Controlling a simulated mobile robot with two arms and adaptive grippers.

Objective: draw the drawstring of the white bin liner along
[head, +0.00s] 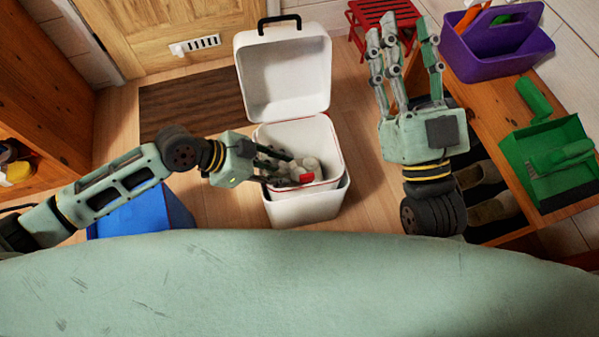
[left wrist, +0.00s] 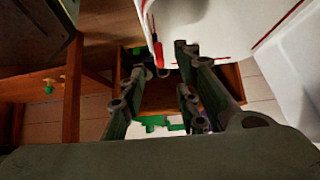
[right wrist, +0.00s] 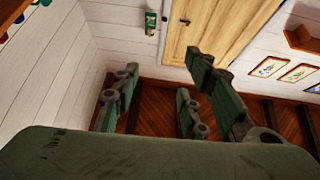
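The white bin (head: 312,212) stands on the floor with its lid (head: 285,75) tipped back open. The white bin liner (head: 327,140) lines its inside. A red piece of drawstring (head: 306,178) shows near the liner's front. My right gripper (head: 407,38) is raised right of the bin, open and empty.
A blue box (head: 150,212) stands on the floor under my left arm. On the right, a wooden bench (head: 490,112) bears a purple caddy (head: 490,50) and a green dustpan (head: 550,165), with shoes (head: 492,210) below. A red stool (head: 378,18) and brown mat (head: 190,100) lie behind.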

